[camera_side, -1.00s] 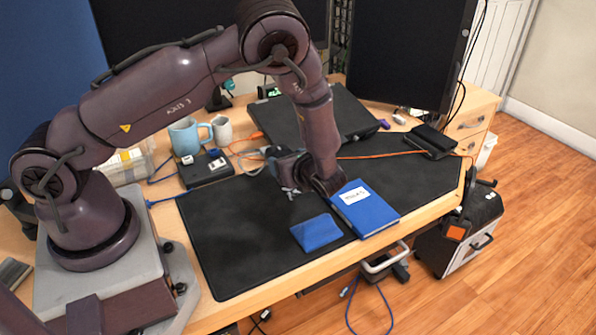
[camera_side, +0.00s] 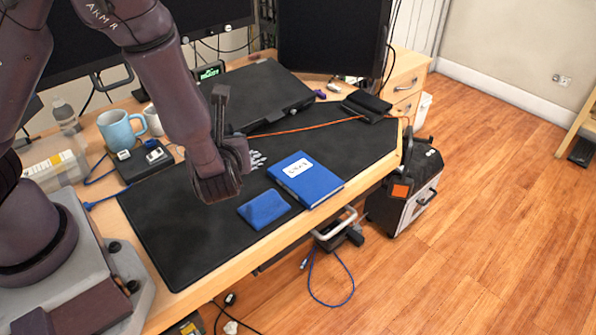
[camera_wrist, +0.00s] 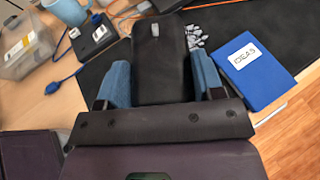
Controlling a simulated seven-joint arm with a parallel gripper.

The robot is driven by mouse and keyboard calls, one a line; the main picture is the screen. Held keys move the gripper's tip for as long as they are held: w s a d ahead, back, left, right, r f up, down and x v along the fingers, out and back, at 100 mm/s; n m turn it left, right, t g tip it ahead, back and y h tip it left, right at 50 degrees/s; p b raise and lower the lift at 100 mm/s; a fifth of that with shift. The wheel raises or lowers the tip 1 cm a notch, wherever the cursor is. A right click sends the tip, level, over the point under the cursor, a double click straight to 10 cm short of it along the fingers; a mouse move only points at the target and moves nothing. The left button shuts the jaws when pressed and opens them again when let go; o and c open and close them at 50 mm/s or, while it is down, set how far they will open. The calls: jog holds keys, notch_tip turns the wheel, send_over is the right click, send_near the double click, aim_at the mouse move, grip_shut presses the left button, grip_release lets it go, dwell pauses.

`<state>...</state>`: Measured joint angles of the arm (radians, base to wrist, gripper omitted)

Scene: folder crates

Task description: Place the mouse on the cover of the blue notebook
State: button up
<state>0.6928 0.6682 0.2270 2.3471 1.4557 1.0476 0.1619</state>
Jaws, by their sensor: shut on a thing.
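The mouse (camera_wrist: 160,72), black with a grey wheel, is between the blue pads of my gripper (camera_wrist: 161,84) in the wrist view. My gripper is shut on it. In the side view my gripper (camera_side: 220,186) is over the dark mat, left of the blue notebook; the mouse cannot be made out there. The blue notebook (camera_side: 314,187) lies flat and closed on the mat, with a white label on its cover. It also shows in the wrist view (camera_wrist: 262,84), right of the mouse and apart from it. Its cover is clear.
A smaller blue flat item (camera_side: 264,209) lies left of the notebook. A grey cluster of small pieces (camera_side: 257,159) lies behind my gripper. A blue mug (camera_side: 120,131), a black box (camera_side: 143,166) and a closed laptop (camera_side: 258,92) stand farther back. The mat's front left is clear.

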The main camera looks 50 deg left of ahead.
jog(key=w+d+m+t+h, duration=0.2)
jog(key=d+m+t, duration=0.1)
send_over(305, 182)
jog(key=shift+m, duration=0.3)
jog(key=f, duration=0.5)
jog(key=s+f, duration=0.1)
jog(key=f, duration=0.2)
jog(key=shift+a+f, duration=0.1)
jog(key=shift+f, duration=0.2)
jog(key=shift+w+f, duration=0.2)
jog(key=shift+w, duration=0.05)
jog(key=shift+w+f, duration=0.15)
jog(key=shift+f, duration=0.75)
jog(key=shift+w+f, duration=0.1)
jog(key=shift+f, duration=0.8)
jog(key=shift+f, duration=0.1)
jog(key=o, duration=1)
jog(key=shift+c, duration=0.2)
